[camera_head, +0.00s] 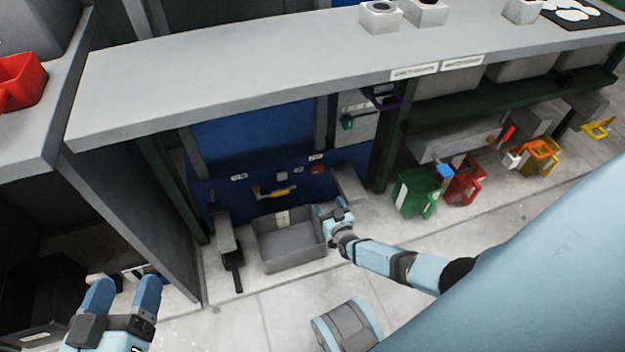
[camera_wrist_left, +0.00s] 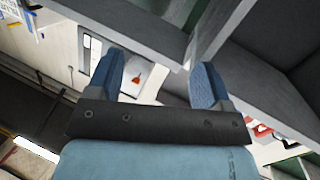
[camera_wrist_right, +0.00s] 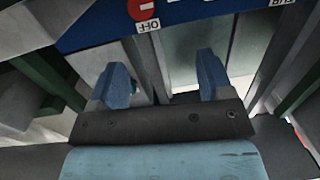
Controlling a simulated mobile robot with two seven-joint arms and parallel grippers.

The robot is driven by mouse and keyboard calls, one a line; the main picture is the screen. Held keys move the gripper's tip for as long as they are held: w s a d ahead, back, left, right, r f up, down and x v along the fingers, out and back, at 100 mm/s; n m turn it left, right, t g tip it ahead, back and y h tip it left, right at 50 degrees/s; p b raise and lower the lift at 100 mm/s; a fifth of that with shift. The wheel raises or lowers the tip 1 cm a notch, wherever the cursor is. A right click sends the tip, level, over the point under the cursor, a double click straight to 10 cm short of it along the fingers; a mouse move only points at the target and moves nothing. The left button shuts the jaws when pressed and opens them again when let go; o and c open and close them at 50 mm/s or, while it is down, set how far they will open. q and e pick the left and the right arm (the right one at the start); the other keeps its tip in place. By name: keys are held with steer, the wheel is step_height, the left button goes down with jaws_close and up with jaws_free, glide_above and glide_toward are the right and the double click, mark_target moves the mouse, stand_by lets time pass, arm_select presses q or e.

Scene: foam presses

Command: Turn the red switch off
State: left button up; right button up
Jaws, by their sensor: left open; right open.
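The red switch (camera_head: 318,170) is a small red piece at the right of a blue panel under the grey counter. A small white label sits just above it. In the right wrist view the red switch (camera_wrist_right: 142,9) is cut by the top edge, beside a label reading OFF (camera_wrist_right: 148,27). My right gripper (camera_head: 333,206) is open and empty, below the switch and apart from it. Its two blue fingers also show in the right wrist view (camera_wrist_right: 160,82). My left gripper (camera_head: 125,290) is open and empty at the lower left, far from the panel.
A grey bin (camera_head: 285,262) stands on the floor beside my right gripper, under a yellow lever (camera_head: 277,193). The grey counter (camera_head: 225,85) overhangs the panel. A green basket (camera_head: 412,196) and a red basket (camera_head: 462,182) stand to the right. The front floor is mostly clear.

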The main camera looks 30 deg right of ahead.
mark_target(318, 170)
steer(key=shift+h, duration=0.5)
steer(key=b+x, duration=0.2)
steer(key=x, duration=0.2)
steer(key=d+b+x, duration=0.1)
steer(key=b+x, duration=0.1)
steer(key=x, duration=0.3)
steer(key=d+f+b+x, duration=0.1)
steer(key=b+x, duration=0.2)
steer(key=x, duration=0.2)
steer(key=shift+s+d, duration=0.15)
steer(key=shift+s, duration=0.05)
arm_select(q)
steer(key=shift+w+a+f+m+t+h, duration=0.1)
steer(key=shift+w+a+m+t+h, duration=0.2)
steer(key=shift+w+m, duration=0.35)
steer(key=shift+w+a+f+m+t+h, duration=0.1)
steer(key=shift+w+a+m+t, duration=0.25)
steer(key=shift+m, duration=0.45)
steer(key=shift+w+a+f+m+t+h, duration=0.1)
steer(key=shift+w+a+m+t+h, duration=0.2)
steer(key=shift+w+m, duration=0.4)
arm_select(e)
steer(key=shift+w+d+r, duration=0.1)
steer(key=shift+w+r, duration=0.05)
steer(key=shift+w, duration=0.35)
arm_select(q)
steer(key=shift+s+d, duration=0.1)
steer(key=shift+d, duration=0.05)
arm_select(e)
steer(key=c, duration=0.9)
